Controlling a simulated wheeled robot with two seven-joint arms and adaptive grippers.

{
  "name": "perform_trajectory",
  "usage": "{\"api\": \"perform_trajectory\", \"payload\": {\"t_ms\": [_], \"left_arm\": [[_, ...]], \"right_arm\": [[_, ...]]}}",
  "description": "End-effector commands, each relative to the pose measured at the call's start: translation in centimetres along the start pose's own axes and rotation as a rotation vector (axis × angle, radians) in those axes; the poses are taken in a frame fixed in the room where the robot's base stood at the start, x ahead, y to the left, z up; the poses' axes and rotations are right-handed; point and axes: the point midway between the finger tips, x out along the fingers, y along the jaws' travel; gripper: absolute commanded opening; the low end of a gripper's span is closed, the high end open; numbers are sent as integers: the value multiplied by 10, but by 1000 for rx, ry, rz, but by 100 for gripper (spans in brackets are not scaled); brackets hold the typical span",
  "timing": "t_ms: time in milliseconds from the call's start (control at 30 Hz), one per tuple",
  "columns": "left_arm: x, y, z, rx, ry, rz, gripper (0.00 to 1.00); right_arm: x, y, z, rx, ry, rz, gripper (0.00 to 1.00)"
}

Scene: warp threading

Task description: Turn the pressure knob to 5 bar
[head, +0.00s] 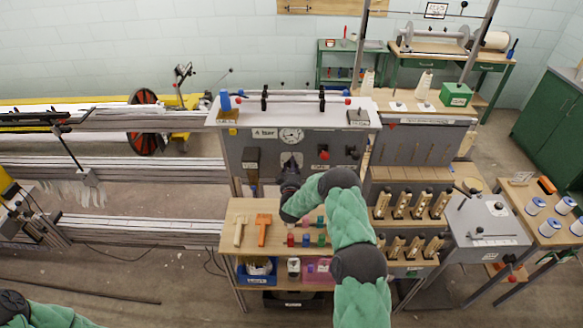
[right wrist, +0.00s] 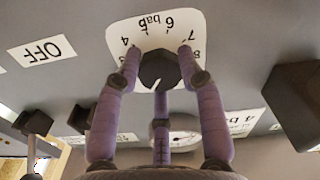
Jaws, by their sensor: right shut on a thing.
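The pressure knob (right wrist: 160,70) is dark and faceted, with a short white mark on its lower side in the right wrist view. It sits on a white dial plate (right wrist: 155,32) that appears upside down, with numbers 4 to 8 and "bar" readable. My right gripper (right wrist: 159,58) has its purple fingers closed around the knob. In the head view my right gripper (head: 290,172) reaches the grey panel (head: 240,150) and hides the knob. A "4 bar" label (head: 264,133) sits left of a round gauge (head: 291,135). My left gripper is out of view.
A black block (right wrist: 294,105) juts from the panel on the right in the right wrist view, and an OFF label (right wrist: 42,50) is on the left. A red knob (head: 323,153) is beside my gripper. Bottles and tools stand on the wooden shelf (head: 240,205) below.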

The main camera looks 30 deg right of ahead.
Motion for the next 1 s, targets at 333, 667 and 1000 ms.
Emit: {"api": "perform_trajectory", "payload": {"t_ms": [333, 667, 1000], "left_arm": [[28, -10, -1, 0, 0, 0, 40], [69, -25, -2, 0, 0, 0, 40], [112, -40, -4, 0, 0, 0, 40]], "right_arm": [[-1, -2, 8, 177, -7, 0, 6], [-2, -4, 10, 483, -10, -1, 6], [-2, -6, 11, 806, -13, -2, 6]]}}
